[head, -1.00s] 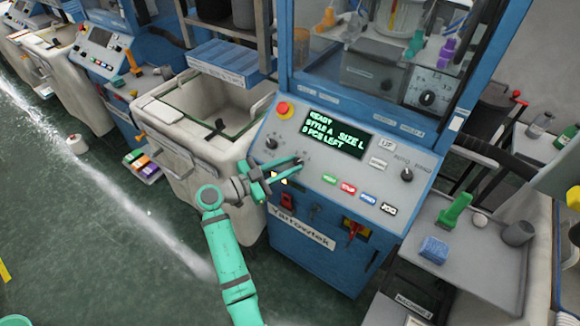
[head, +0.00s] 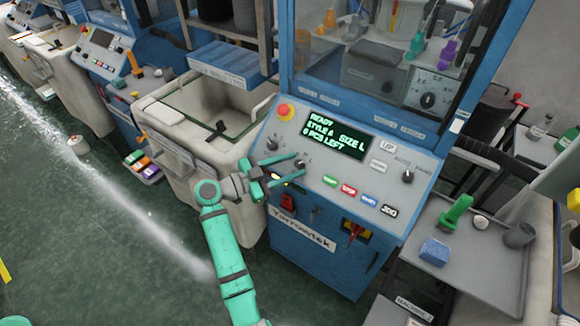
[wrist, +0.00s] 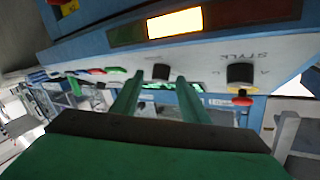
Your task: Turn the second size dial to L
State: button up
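The size dial (head: 301,163) is a small dark knob on the grey sloping panel of the blue machine, right of the style dial (head: 272,144). The display (head: 336,136) reads READY, STYLE A, SIZE L, with a PCS LEFT line. My gripper (head: 300,165) is open, its two green fingers spread either side of the size dial. In the wrist view the dial (wrist: 161,72) shows between the fingertips, with a gap on each side. The wrist picture is upside down, and the style dial (wrist: 240,73) stands to the right. The size dial's pointer is too small to read.
A red emergency button (head: 285,112) sits at the panel's upper left. Several coloured buttons (head: 349,189) and an AUTO/HAND knob (head: 407,176) lie to the right. A bin (head: 160,150) stands left of the machine, and a side tray (head: 480,265) with small objects stands right.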

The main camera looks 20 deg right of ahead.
jog(key=shift+a, duration=0.1)
jog(key=v, duration=1)
jog(key=shift+a, duration=0.3)
jog(key=shift+s, duration=0.1)
